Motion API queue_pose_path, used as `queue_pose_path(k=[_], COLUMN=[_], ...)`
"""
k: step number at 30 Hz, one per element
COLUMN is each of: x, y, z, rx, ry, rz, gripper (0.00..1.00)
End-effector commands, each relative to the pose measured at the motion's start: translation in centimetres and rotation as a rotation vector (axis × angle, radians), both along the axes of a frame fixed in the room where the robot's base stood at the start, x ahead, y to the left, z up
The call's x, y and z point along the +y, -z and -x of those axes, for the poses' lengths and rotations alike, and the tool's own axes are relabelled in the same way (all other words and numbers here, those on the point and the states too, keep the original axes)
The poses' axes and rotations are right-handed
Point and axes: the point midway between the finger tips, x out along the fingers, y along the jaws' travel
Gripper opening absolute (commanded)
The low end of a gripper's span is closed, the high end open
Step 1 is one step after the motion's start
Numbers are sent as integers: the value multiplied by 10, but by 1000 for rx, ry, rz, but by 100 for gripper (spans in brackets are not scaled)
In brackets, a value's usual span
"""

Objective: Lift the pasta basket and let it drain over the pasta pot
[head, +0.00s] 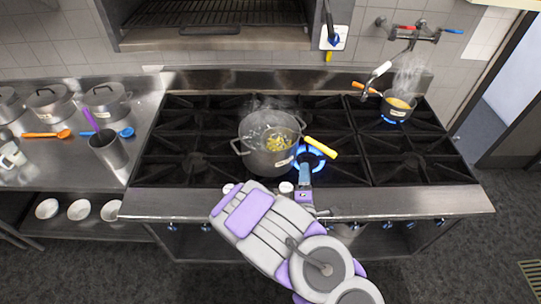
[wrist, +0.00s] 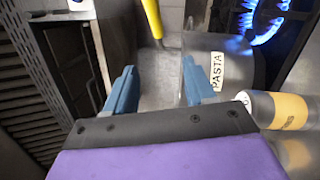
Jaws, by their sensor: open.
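The pasta pot (head: 262,158) steams on the stove with pale yellow pasta inside. Its "PASTA" label and metal side (wrist: 230,58) show in the wrist view. A yellow handle (head: 321,148), apparently the pasta basket's, sticks out to the right of the pot; it also shows at the top of the wrist view (wrist: 152,18). The basket's mesh (head: 259,136) is hard to make out inside the pot. My gripper (head: 305,171) is at the stove's front, right of the pot and below the handle. Its blue fingers (wrist: 158,80) are apart with nothing between them.
A lit blue burner (head: 312,158) is close to my gripper. A smaller steaming pan (head: 398,104) with an orange handle is at the back right, under a wall faucet (head: 410,32). A pale cylinder with a yellow label (wrist: 275,110) is right of my fingers. Pots (head: 106,100) stand left.

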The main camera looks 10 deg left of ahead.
Motion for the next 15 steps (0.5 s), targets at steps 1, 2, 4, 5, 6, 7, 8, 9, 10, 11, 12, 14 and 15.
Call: queue_pose_path(k=[1, 2, 4, 5, 6, 7, 8, 9, 10, 11, 12, 14, 15], x=[-5, -8, -12, -12, -12, -11, -10, -7, -5, -2, 2, 6, 9], y=[1, 0, -1, 0, -1, -1, -1, 0, 0, 0, 1, 0, -1], z=[-6, -8, -14, -15, -17, -19, -21, -23, -24, -26, -28, -31, -33], rx=[-3, -2, -1, -1, -1, -2, -3, -2, -2, -1, -1, -3, -4], ry=[5, 6, 6, 6, 7, 7, 6, 6, 6, 5, 6, 5, 4], rz=[-5, -6, -8, -10, -11, -10, -10, -9, -7, -4, -3, 0, 2], gripper=[55, 55, 55, 55, 55, 55, 55, 55, 55, 55, 55, 55, 55])
